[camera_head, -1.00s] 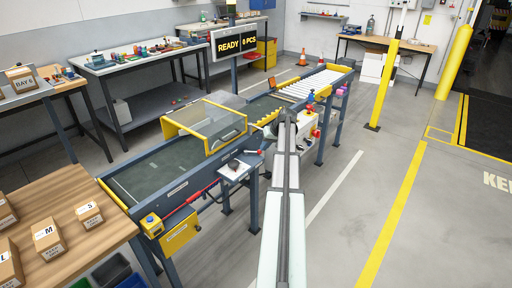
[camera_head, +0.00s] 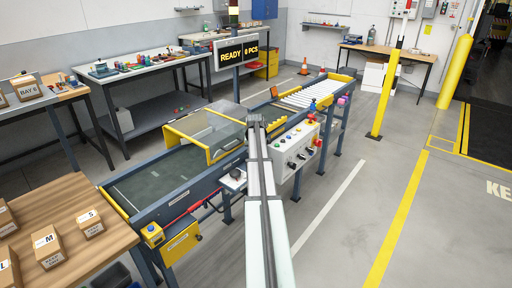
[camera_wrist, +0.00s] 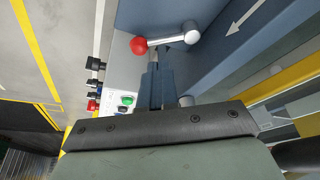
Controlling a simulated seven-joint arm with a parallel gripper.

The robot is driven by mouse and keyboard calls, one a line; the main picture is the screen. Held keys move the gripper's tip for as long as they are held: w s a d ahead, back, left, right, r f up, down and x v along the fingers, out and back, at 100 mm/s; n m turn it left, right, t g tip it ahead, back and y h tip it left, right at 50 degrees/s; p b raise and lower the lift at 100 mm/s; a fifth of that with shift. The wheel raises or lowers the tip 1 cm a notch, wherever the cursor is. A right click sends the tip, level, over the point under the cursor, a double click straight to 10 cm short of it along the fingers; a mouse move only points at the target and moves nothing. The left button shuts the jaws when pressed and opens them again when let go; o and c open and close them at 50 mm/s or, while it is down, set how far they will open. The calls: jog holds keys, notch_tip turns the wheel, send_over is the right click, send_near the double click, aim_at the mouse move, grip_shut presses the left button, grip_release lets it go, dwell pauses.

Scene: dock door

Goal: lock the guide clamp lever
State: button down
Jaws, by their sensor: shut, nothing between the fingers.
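The guide clamp lever (camera_wrist: 168,40) shows in the wrist view as a short silver bar with a red ball knob (camera_wrist: 138,45) at its left end and a round metal pivot at its right end. It sits against the blue conveyor side rail (camera_wrist: 235,50). My gripper (camera_wrist: 162,54) is shut and empty, its fingertips close by the bar between knob and pivot. Whether they touch it, I cannot tell. In the head view my gripper (camera_head: 256,121) is at the conveyor's near side, and my arm hides the lever there.
A control box (camera_head: 294,150) with buttons and knobs stands just right of my arm; its buttons also show in the wrist view (camera_wrist: 126,100). A yellow-framed clear guard (camera_head: 208,130) spans the conveyor to the left. The floor at right is open, beyond a yellow post (camera_head: 388,90).

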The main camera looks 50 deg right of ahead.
jog(key=shift+x, duration=1.95)
jog(key=shift+s+a+m, duration=0.15)
jog(key=shift+a+m, duration=0.05)
jog(key=shift+m, duration=0.3)
jog(key=shift+s+a+m+g+h, duration=0.2)
jog(key=shift+a+m+g+h, duration=0.15)
jog(key=shift+m, duration=0.45)
jog(key=shift+s+a, duration=0.3)
jog(key=shift+a, duration=0.2)
jog(key=shift+s+a, duration=0.1)
jog(key=shift+a, duration=0.15)
